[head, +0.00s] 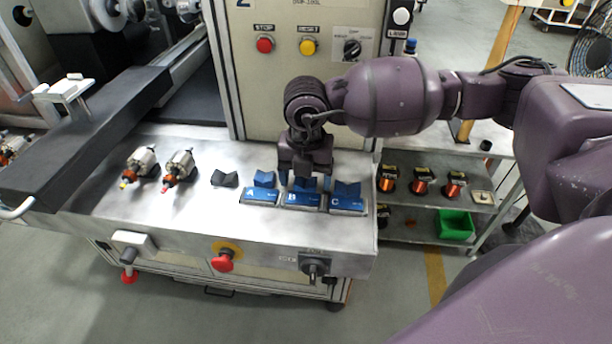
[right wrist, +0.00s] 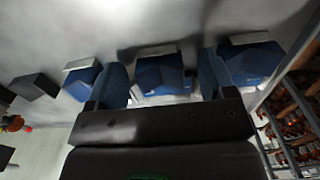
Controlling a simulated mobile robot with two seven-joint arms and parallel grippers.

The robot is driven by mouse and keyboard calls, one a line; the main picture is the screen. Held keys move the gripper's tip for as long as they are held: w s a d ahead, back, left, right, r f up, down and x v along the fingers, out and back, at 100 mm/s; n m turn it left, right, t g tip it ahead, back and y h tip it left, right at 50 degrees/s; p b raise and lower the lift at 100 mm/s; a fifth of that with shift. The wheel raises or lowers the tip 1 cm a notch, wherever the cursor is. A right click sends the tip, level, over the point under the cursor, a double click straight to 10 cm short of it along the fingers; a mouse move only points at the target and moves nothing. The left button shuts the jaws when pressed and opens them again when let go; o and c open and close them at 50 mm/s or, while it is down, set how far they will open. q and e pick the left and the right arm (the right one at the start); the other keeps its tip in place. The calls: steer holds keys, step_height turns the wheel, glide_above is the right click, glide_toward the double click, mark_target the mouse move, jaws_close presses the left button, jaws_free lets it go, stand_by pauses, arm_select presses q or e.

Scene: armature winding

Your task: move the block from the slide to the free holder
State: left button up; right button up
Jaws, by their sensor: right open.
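Three blue holders stand in a row on the steel table: A (head: 260,197), B (head: 303,201) and C (head: 347,204). Each has a blue V-notched top. A dark V-notched block (head: 225,179) lies left of A with no blue base visible; it also shows in the right wrist view (right wrist: 35,86). My right gripper (head: 304,181) points down over B. In the right wrist view its open fingers (right wrist: 163,88) stand on either side of B's blue V piece (right wrist: 162,72); I cannot tell whether they touch it. I cannot tell which part is the slide. My left gripper is out of view.
Two copper-wound armatures (head: 178,167) lie left of the dark block. A long black cover (head: 95,130) with a white fixture (head: 65,88) borders the table's left. The machine panel (head: 300,110) rises behind. A shelf at right holds several coils (head: 421,183) and a green bin (head: 456,225).

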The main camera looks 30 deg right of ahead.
step_height(320, 180, up, 10)
steer(key=p, duration=0.5)
steer(key=shift+r, duration=0.2)
stand_by(0.5)
